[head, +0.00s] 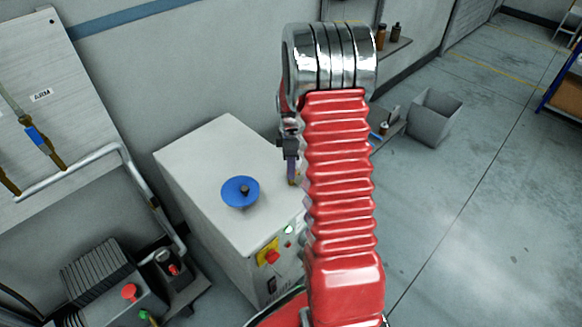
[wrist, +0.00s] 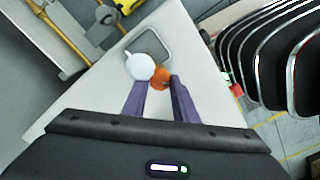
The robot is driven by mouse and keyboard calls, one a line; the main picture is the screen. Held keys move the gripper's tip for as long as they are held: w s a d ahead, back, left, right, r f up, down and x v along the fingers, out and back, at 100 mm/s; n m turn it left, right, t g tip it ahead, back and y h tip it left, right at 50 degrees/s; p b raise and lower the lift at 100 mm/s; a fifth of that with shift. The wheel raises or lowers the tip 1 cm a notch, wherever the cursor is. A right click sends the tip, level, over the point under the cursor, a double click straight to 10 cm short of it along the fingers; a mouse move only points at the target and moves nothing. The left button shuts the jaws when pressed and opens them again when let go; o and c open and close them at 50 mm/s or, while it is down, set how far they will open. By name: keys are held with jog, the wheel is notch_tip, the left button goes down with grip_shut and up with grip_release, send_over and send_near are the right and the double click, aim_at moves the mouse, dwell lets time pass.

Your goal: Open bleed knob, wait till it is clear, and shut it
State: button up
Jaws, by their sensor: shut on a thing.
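In the wrist view my gripper (wrist: 161,82) has two purple fingers, one on each side of a small round orange knob (wrist: 160,76), and is shut on it. I take this to be the bleed knob; its turn angle cannot be told. A white round part (wrist: 139,66) sits right beside it, by the left fingertip. I cannot tell whether anything flows or is clear. In the head view my gripper (head: 292,172) points down at the right edge of the white cabinet (head: 205,155); my red arm hides much of that side, and the knob is not clear there.
A bent pipe (head: 75,172) and a black finned unit (head: 92,270) stand left. A grey bin (head: 433,118) stands right; floor beyond is open.

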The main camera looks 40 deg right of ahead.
jog(key=shift+n, duration=1.3)
jog(key=shift+w, duration=0.1)
jog(key=o, duration=1.1)
jog(key=shift+c, duration=0.2)
jog(key=shift+r, duration=0.1)
notch_tip(320, 180, up, 14)
jog(key=shift+f, duration=0.2)
